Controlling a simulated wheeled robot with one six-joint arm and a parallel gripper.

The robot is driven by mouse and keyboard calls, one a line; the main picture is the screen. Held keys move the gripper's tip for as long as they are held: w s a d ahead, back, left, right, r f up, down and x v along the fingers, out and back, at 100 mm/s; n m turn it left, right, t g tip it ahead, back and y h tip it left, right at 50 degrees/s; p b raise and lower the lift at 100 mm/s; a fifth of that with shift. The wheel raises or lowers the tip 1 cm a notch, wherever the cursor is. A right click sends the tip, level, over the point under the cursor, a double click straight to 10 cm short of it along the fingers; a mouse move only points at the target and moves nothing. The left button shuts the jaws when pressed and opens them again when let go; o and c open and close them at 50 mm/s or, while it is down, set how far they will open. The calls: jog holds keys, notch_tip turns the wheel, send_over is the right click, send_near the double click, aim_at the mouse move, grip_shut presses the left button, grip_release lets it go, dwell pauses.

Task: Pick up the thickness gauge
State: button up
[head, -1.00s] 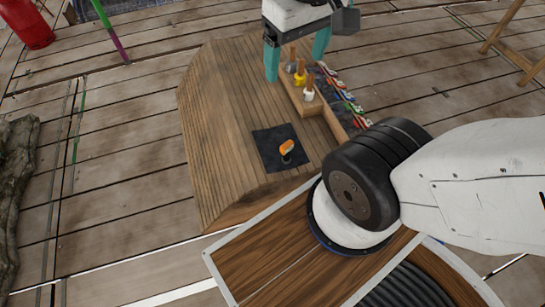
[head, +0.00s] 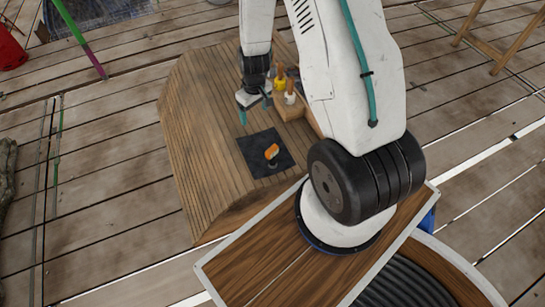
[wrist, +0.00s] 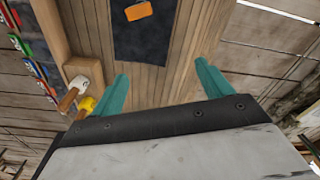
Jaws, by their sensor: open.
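The thickness gauge, which I take to be the small orange-topped piece (head: 271,152), stands on a dark square mat (head: 257,170) on the wooden platform. Its lower part looks dark and slim. In the wrist view the orange top (wrist: 138,11) shows at the upper edge, on the dark mat (wrist: 146,48). My gripper (head: 255,106) is beyond the mat in the head view, above the platform boards. Its two teal fingers (wrist: 160,85) are apart with nothing between them, and they do not touch the gauge.
A wooden rack (head: 291,109) with wooden-handled tools, yellow (head: 280,83) and white (head: 290,94), stands close to my gripper. In the wrist view several coloured tags (wrist: 35,68) lie at the left. The platform boards (head: 205,150) left of the mat are clear.

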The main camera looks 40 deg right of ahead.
send_near(272, 154)
jog(key=shift+g+h, duration=0.3)
jog(key=f, duration=0.2)
jog(key=w+f, duration=0.1)
jog(key=f, duration=0.2)
jog(key=shift+w+d+f, duration=0.2)
jog(key=f, duration=0.7)
jog(key=shift+w+d+f, duration=0.25)
jog(key=shift+d+f, duration=0.1)
jog(key=c, duration=1.3)
jog(key=shift+o, duration=0.2)
jog(key=shift+r, duration=0.1)
